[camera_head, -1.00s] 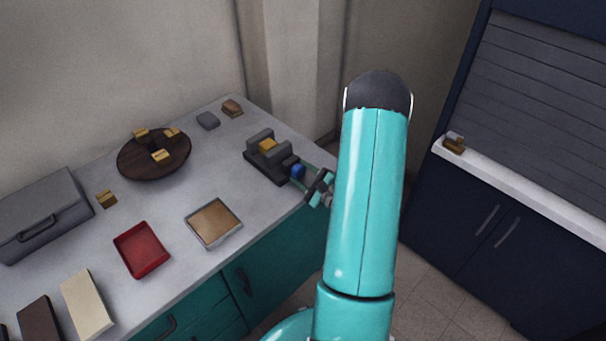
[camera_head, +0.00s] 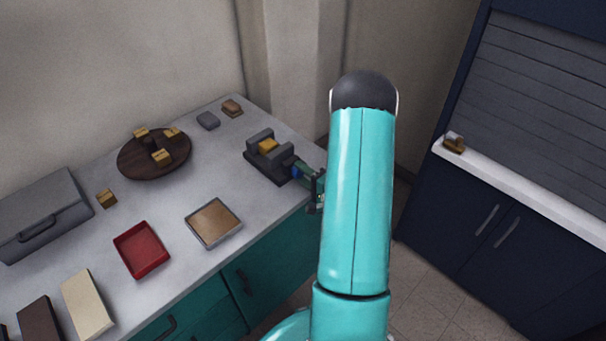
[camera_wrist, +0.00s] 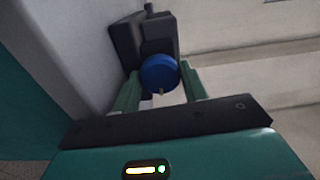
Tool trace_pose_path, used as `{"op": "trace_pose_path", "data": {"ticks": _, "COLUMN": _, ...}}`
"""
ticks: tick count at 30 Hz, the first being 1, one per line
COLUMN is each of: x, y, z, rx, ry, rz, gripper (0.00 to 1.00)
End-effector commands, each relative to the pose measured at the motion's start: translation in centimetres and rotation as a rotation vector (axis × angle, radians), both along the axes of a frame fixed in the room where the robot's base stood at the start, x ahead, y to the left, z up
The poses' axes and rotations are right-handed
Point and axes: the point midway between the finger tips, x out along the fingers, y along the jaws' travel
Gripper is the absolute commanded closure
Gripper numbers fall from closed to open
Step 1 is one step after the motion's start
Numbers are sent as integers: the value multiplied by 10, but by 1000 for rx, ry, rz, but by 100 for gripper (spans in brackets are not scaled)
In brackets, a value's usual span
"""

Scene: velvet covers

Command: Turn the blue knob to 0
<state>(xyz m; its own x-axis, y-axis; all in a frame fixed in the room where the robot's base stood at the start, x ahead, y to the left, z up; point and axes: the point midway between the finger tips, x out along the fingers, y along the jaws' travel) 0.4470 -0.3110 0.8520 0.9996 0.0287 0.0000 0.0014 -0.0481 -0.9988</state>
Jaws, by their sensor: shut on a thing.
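The blue knob (camera_wrist: 159,71) sits on the near face of a dark grey device (camera_wrist: 131,42), between the green fingers of my gripper (camera_wrist: 161,88) in the wrist view. A small pale mark shows at the knob's lower edge. In the head view the device (camera_head: 262,167) stands near the counter's right edge with a yellow block (camera_head: 268,146) on it. There my gripper (camera_head: 300,170) reaches in from the right and is shut on the knob, which it mostly hides. No number or dial scale is readable.
On the counter (camera_head: 185,275) are a tan-filled tray (camera_head: 240,235), a red tray (camera_head: 141,268), a round dark wooden board (camera_head: 130,163) with several yellow blocks, and a grey box (camera_head: 40,205). Dark blue cabinets (camera_head: 450,220) stand at the right, with bare floor before them.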

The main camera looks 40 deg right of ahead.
Motion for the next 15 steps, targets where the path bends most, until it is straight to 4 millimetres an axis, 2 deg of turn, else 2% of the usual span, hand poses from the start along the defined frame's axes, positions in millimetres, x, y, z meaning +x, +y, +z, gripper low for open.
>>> {"op": "trace_pose_path", "data": {"ticks": 15, "x": 0, "y": -1, "z": 0, "rx": -91, "ry": -2, "rz": -1, "gripper": 80}}
